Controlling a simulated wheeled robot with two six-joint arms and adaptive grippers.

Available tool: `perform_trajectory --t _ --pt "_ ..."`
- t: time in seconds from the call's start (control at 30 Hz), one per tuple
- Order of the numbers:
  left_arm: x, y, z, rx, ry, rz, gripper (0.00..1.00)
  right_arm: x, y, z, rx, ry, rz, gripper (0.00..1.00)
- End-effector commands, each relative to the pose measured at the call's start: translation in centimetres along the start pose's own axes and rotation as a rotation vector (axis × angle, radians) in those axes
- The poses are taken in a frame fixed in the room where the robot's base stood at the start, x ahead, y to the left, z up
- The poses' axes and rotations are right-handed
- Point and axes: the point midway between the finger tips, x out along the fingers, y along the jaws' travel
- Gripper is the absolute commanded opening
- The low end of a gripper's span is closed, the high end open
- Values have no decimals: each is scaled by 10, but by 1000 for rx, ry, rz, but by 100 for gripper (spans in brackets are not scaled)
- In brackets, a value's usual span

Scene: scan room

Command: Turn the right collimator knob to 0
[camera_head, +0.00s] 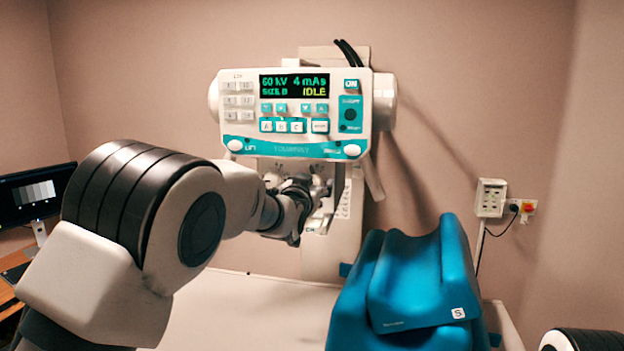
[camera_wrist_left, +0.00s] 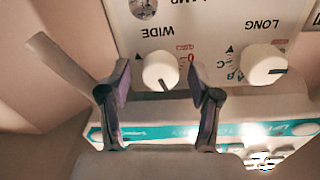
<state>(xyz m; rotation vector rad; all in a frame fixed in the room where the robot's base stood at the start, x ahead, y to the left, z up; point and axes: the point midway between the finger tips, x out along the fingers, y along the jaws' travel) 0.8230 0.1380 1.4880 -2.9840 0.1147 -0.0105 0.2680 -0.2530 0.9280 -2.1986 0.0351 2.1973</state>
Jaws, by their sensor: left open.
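My left gripper (camera_head: 303,207) is in front of the collimator face (camera_head: 345,212), below the control panel. In the left wrist view, which shows the lettering upside down, its open fingers (camera_wrist_left: 160,80) stand on either side of a round white knob (camera_wrist_left: 159,69) labelled WIDE, with a gap on each side. The knob's dark pointer mark is at its lower edge in that view. A red 0 is printed beside it, partly hidden by a finger. The LONG knob (camera_wrist_left: 264,64) sits to the right. In the head view the knobs are hidden or too small to tell. My right gripper is out of view.
The control panel (camera_head: 292,110) hangs just above the left gripper and reads IDLE. Blue cushions (camera_head: 425,275) lie on the pale table (camera_head: 250,310) at right. A monitor (camera_head: 35,195) stands at far left. A wall socket box (camera_head: 490,198) is at right.

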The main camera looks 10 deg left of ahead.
Motion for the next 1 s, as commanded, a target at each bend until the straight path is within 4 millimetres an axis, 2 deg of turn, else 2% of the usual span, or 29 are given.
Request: perform_trajectory --t 0.07,0.17,0.23,0.27,0.67,1.0 --pt "0 0 1 0 0 0 63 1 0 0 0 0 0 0" --pt "0 0 1 0 0 0 31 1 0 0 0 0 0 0" --pt "0 0 1 0 0 0 6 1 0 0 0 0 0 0" --pt "0 0 1 0 0 0 3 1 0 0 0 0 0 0" --pt "0 0 3 -39 1 0 3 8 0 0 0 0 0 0" --pt "-1 0 6 -240 11 -2 3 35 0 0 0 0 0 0"
